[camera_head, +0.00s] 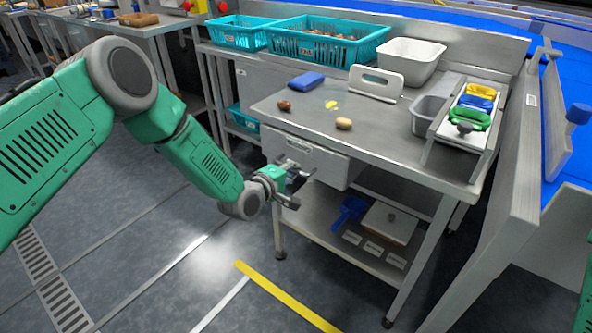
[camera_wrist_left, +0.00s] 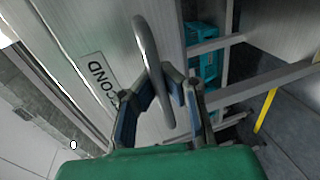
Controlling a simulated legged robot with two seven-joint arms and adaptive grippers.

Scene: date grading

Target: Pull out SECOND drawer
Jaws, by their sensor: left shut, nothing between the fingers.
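The SECOND drawer has a pale grey front (camera_head: 335,172) under the left part of the metal table's top. Its label (camera_wrist_left: 100,80) reads "SECOND" in the left wrist view. A curved metal handle (camera_wrist_left: 150,50) stands out from the front there. My left gripper (camera_head: 296,188) is at the drawer front. How the fingertips lie against the handle is partly hidden. My right gripper is not in view.
The table top (camera_head: 380,140) holds a blue block (camera_head: 306,80), two dates (camera_head: 343,124), a white board with a handle slot (camera_head: 376,84) and a rack of colored clips (camera_head: 474,108). A lower shelf (camera_head: 330,232) is beneath. Teal crates (camera_head: 327,44) stand behind. Floor in front is clear.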

